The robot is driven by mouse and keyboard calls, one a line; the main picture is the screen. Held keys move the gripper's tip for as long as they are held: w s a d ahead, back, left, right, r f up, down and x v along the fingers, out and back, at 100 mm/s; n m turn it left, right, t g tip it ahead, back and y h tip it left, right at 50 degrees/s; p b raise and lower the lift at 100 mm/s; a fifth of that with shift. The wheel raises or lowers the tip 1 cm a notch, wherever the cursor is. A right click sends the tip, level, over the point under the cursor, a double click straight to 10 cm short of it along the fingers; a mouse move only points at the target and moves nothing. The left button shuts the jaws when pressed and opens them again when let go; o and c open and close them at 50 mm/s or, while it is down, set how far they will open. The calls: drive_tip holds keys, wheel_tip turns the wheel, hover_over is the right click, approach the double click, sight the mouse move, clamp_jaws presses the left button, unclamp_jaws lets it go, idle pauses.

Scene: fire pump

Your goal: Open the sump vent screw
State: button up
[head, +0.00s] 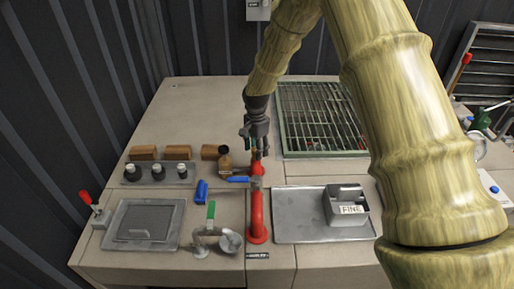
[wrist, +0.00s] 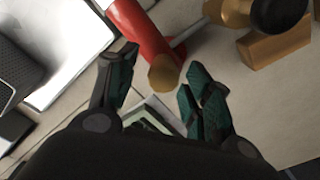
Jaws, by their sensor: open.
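A brass hexagonal screw head (wrist: 164,74) shows in the wrist view beside the red pipe (wrist: 143,32); I take it to be the sump vent screw. My gripper (wrist: 160,85) is open, with its two green-padded fingers apart on either side of the brass head in the picture. I cannot tell whether either finger touches it. In the head view my gripper (head: 255,146) points down over the far end of the red pipe (head: 256,215) and hides the screw there.
A brass fitting with a black knob (head: 223,152) stands close left of my gripper. A blue lever (head: 238,179) crosses near the pipe. A green-framed grating (head: 281,125) lies behind right. A grey tray (head: 297,228) holds a box marked FINE (head: 350,209).

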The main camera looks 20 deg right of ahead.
drive_tip(key=shift+w+f, duration=0.35)
drive_tip(key=shift+f, duration=0.05)
drive_tip(key=shift+c, duration=1.2)
drive_tip(key=shift+w+f, duration=0.1)
drive_tip(key=shift+w, duration=0.05)
drive_tip(key=c, duration=0.3)
drive_tip(key=shift+d+r, duration=0.1)
drive_tip(key=shift+r, duration=0.1)
drive_tip(key=c, duration=0.5)
drive_tip(key=shift+o, duration=0.2)
